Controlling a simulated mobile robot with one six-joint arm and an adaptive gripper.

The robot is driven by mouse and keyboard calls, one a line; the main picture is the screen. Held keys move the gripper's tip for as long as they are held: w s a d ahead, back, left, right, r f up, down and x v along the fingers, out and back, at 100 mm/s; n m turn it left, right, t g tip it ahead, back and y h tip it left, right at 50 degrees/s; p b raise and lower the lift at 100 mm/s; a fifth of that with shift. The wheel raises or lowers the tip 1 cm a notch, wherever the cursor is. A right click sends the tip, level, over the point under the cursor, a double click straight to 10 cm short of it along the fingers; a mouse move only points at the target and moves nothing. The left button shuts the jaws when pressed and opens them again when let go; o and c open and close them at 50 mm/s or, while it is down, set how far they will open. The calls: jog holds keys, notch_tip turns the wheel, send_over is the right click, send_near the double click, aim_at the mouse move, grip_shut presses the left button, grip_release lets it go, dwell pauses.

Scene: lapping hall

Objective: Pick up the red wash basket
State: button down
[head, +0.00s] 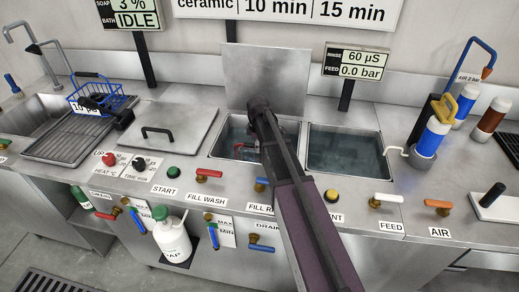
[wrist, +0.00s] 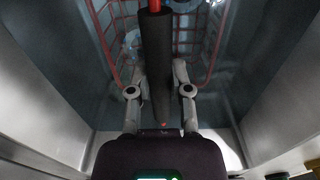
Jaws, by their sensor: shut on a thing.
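The red wash basket (wrist: 103,40) shows in the wrist view as red wire mesh below a dark bar handle. My gripper (wrist: 158,80) is shut on this dark handle (wrist: 157,50), one finger on each side. In the head view a small red part of the basket (head: 240,148) shows in the left open basin (head: 222,146), at its water. My arm covers the rest of the basket and the gripper there. I cannot tell whether the basket is clear of the basin floor.
A second water-filled basin (head: 350,150) lies to the right. A raised lid (head: 265,75) stands behind the left basin. A blue basket (head: 103,100) sits on the drainboard (head: 75,140) at left. Valves line the front edge.

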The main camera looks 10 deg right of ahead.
jog(key=shift+r+p, duration=4.7)
jog(key=shift+r, duration=0.3)
notch_tip(320, 180, up, 23)
jog(key=p, duration=2.2)
jog(key=shift+f+p, duration=0.2)
jog(key=shift+p, duration=0.2)
jog(key=shift+w, duration=0.1)
